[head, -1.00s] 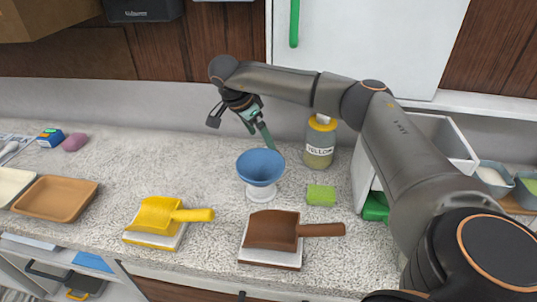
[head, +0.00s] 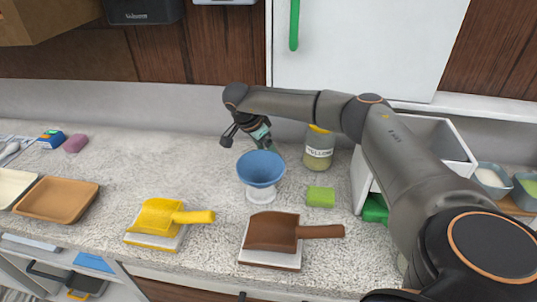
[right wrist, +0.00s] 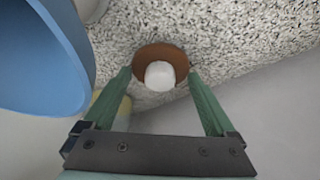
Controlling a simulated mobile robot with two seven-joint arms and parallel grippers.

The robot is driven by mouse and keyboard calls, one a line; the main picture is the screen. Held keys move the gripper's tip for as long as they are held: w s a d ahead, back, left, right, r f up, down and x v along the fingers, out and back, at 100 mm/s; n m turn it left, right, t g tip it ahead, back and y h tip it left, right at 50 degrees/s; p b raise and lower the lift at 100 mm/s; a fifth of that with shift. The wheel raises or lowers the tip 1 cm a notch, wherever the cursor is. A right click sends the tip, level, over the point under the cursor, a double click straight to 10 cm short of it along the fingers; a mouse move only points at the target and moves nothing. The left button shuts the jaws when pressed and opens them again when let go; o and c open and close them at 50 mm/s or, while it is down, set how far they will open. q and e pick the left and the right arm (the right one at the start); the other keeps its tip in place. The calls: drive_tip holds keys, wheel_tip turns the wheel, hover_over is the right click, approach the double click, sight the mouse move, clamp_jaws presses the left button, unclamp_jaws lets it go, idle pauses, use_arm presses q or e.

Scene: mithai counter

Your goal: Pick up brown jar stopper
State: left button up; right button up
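The brown jar stopper, a brown disc with a white knob (right wrist: 160,75), lies on the speckled counter in the right wrist view. In the head view I cannot make it out; the blue bowl and my arm cover that area. My right gripper (right wrist: 159,82) is open, its green fingers apart on either side of the stopper, and I see no clear contact. In the head view this gripper (head: 271,147) is behind the blue bowl, pointing down. My left gripper is not in view.
The blue funnel-like bowl (head: 260,168) on a white base stands close beside my right gripper. A green sponge (head: 321,196), brown scoop (head: 272,231) and yellow scoop (head: 155,216) lie in front.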

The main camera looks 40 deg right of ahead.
drive_tip(key=c, duration=0.7)
